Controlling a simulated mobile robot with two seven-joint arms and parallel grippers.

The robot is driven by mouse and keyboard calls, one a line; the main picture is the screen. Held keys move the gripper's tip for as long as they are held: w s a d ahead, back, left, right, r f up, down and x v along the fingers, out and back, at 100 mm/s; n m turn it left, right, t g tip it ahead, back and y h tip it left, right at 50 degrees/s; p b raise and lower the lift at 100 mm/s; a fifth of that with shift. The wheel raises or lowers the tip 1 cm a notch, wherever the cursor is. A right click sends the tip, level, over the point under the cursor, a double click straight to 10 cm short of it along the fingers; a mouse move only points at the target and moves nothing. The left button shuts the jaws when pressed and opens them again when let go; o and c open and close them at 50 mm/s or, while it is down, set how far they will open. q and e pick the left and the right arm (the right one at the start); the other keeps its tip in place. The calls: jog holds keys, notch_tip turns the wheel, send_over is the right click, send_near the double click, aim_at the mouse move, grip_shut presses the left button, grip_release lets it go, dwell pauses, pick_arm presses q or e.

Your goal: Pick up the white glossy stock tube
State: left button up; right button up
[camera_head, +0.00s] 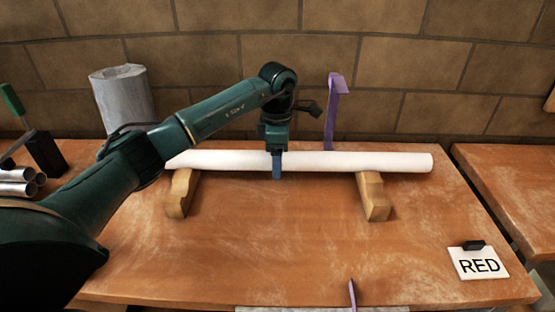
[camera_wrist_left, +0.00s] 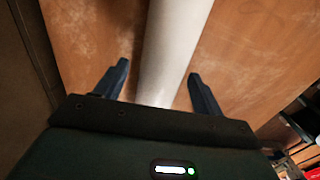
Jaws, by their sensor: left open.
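The white glossy stock tube (camera_head: 345,162) lies level across two wooden cradle blocks, the left block (camera_head: 182,192) and the right block (camera_head: 373,196). My left gripper (camera_head: 277,165) points down over the middle of the tube in the head view, with a finger in front of the tube. In the left wrist view the tube (camera_wrist_left: 172,50) runs between the two blue fingers of my left gripper (camera_wrist_left: 160,88), which stand apart on either side with gaps. The gripper is open. My arm hides part of the tube's left end. My right gripper is not in view.
A purple upright bracket (camera_head: 332,110) stands behind the tube. A grey cylinder (camera_head: 123,97) is at the back left, metal tubes (camera_head: 18,182) at the far left. A RED sign (camera_head: 478,262) sits front right.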

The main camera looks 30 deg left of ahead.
pick_arm(q)
jog(key=shift+c, duration=0.2)
jog(key=c, duration=1.3)
jog(key=shift+r, duration=0.1)
jog(key=shift+c, duration=0.5)
jog(key=shift+r, duration=0.1)
